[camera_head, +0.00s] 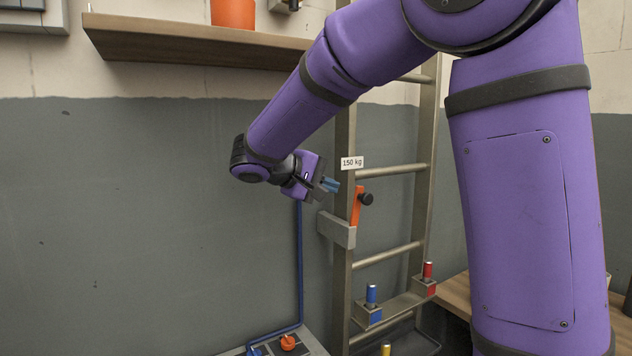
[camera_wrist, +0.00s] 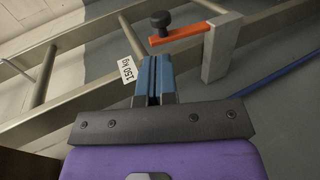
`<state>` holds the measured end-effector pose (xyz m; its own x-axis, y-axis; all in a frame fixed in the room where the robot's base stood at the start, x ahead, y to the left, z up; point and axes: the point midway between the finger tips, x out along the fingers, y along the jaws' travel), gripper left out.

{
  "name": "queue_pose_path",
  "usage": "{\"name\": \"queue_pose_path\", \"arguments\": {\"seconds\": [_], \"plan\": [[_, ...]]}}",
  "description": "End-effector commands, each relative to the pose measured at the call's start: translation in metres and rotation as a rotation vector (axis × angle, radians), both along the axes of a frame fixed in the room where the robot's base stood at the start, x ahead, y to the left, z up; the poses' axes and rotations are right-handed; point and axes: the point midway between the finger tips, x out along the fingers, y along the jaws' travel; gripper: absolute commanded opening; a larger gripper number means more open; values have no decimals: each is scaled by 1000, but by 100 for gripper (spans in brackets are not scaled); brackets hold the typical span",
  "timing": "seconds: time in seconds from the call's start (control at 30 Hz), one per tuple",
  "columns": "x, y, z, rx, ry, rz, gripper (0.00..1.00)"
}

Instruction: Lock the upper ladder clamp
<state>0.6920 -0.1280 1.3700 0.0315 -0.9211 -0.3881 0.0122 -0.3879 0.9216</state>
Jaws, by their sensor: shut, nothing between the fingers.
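The upper ladder clamp has an orange lever (camera_head: 356,206) with a black knob (camera_head: 366,199), beside a grey bracket (camera_head: 337,230) on the ladder's left rail. In the head view the lever stands nearly upright against the rail. The wrist view also shows the orange lever (camera_wrist: 180,34), its black knob (camera_wrist: 160,22) and the grey bracket (camera_wrist: 221,48). My gripper (camera_head: 331,185) is shut and empty, just left of the rail and slightly above the lever. In the wrist view its blue fingers (camera_wrist: 153,78) are together, apart from the lever.
The metal ladder (camera_head: 343,270) leans at the wall, with a "150 kg" label (camera_head: 352,162). A wooden shelf (camera_head: 180,42) holds an orange pot (camera_head: 233,13) above. Blue (camera_head: 371,295) and red (camera_head: 427,270) pegs stand low on the ladder. A blue pipe (camera_head: 299,260) runs down the wall.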

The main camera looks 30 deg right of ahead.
Motion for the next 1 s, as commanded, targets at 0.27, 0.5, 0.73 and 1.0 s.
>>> {"name": "queue_pose_path", "arguments": {"seconds": [0.27,0.5,0.73,1.0], "plan": [[1,-46,-20,-1,3,-2,0],[2,-69,-29,0,2,-1,0],[2,-74,-31,0,1,0,0],[2,-74,-31,2,1,0,0]]}}
